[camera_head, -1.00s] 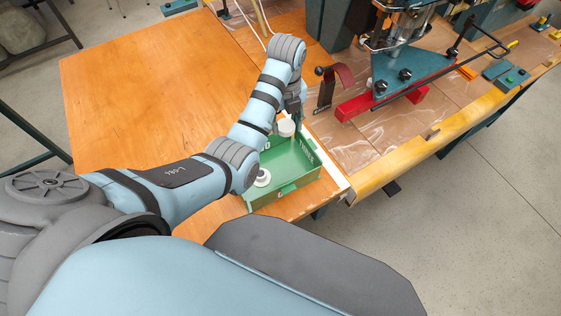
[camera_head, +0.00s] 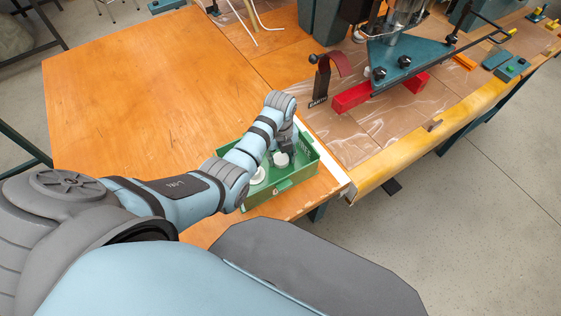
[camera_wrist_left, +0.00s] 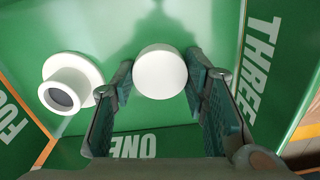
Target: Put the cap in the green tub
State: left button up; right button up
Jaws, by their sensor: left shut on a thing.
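A white round cap (camera_wrist_left: 160,73) is between the fingers of my left gripper (camera_wrist_left: 162,85), which is shut on it. In the head view the left gripper (camera_head: 284,153) reaches down inside the green tub (camera_head: 289,183), and the cap (camera_head: 281,160) shows below it. The tub stands on the orange wooden table. The wrist view shows the tub's green walls around the gripper. I cannot tell whether the cap touches the tub floor. My right gripper is not in view.
A white flanged fitting (camera_wrist_left: 72,84) lies in the tub to the left of the cap; it also shows in the head view (camera_head: 257,176). A teal machine with a red bar (camera_head: 352,97) stands to the right. The wooden table (camera_head: 140,100) is clear at left.

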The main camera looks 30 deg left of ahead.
aim_at(281, 158)
pick_arm(q)
jog(key=shift+r, duration=0.15)
jog(key=shift+c, duration=0.4)
jog(key=shift+f, duration=0.2)
jog(key=o, duration=0.9)
jog(key=shift+r, duration=0.1)
notch_tip(281, 158, up, 12)
jog(key=p, duration=0.4)
jog(key=shift+r, duration=0.15)
